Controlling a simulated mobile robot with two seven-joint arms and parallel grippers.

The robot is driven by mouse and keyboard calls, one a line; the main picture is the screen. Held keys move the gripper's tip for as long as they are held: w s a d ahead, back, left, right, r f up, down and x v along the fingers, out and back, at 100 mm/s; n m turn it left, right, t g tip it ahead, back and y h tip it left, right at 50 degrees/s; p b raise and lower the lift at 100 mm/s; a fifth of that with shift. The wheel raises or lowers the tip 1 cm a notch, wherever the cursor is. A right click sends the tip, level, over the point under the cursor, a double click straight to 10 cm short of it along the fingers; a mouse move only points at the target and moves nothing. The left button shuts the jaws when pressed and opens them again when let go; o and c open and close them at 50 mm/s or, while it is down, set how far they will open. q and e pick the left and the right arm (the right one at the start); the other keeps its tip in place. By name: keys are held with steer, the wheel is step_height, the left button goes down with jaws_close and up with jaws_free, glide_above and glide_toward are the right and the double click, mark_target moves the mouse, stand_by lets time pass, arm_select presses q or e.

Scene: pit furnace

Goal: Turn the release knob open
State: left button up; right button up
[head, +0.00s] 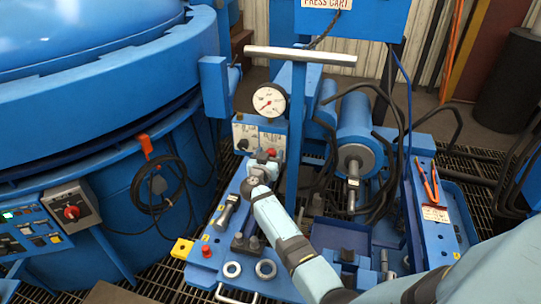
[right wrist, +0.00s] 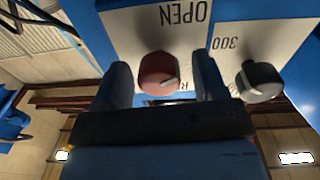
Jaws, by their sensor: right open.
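The release knob is red, with a pale pointer mark, and sits on a white plate marked OPEN. It shows in the right wrist view (right wrist: 158,73) and, small, in the head view (head: 271,151). My right gripper (head: 262,162) is at the front of the cart's valve panel. In the right wrist view my right gripper (right wrist: 161,66) is open, with one finger on each side of the red knob and visible gaps to it. Whether the fingertips reach past the knob's face is hard to tell. My left gripper is not in view.
A dark knob (right wrist: 258,80) is just right of the right finger in the wrist view. A gauge (head: 269,101) sits above the panel. The cart's T-handle (head: 299,57) stands close to my right arm. The blue furnace (head: 110,120) fills the left.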

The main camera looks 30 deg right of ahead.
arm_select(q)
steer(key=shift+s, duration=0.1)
arm_select(e)
steer(key=shift+r, duration=0.1)
steer(key=shift+c, duration=0.2)
steer(key=c, duration=0.9)
steer(key=shift+r+m+p, duration=0.25)
steer(key=shift+m+p, duration=0.15)
steer(key=shift+p, duration=0.7)
steer(key=shift+m+p, duration=0.3)
steer(key=shift+f, duration=0.15)
steer(key=shift+f+m, duration=0.1)
steer(key=shift+m, duration=0.3)
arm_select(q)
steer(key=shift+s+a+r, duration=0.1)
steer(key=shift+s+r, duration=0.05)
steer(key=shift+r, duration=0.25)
